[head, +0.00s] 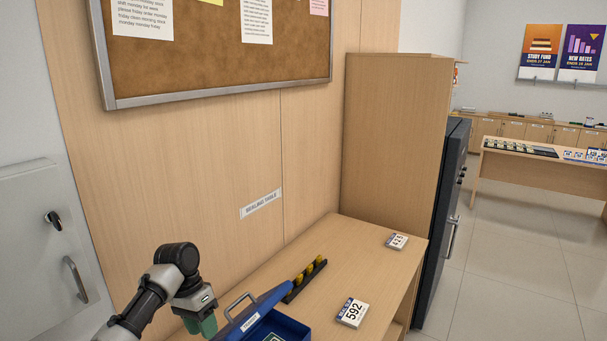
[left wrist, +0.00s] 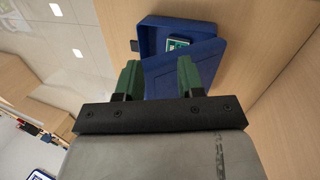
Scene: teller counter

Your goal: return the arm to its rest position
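My left gripper (head: 203,325) comes in at the lower left of the head view, beside the blue box (head: 280,326) on the table. In the left wrist view, the green fingers of my left gripper (left wrist: 158,80) are spread apart. The blue box (left wrist: 150,35) and its raised lid (left wrist: 172,72) show past the fingers. I see nothing clamped between them. Whether a finger touches the lid I cannot tell. My right gripper is not in view.
On the wooden table (head: 365,260) are a dark rack with yellow pieces (head: 305,278), a card block marked 592 (head: 352,312) and another number block (head: 396,241). A wood-panelled wall with a corkboard (head: 215,45) stands behind. A tall cabinet (head: 392,140) and dark safe (head: 445,220) stand to the right.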

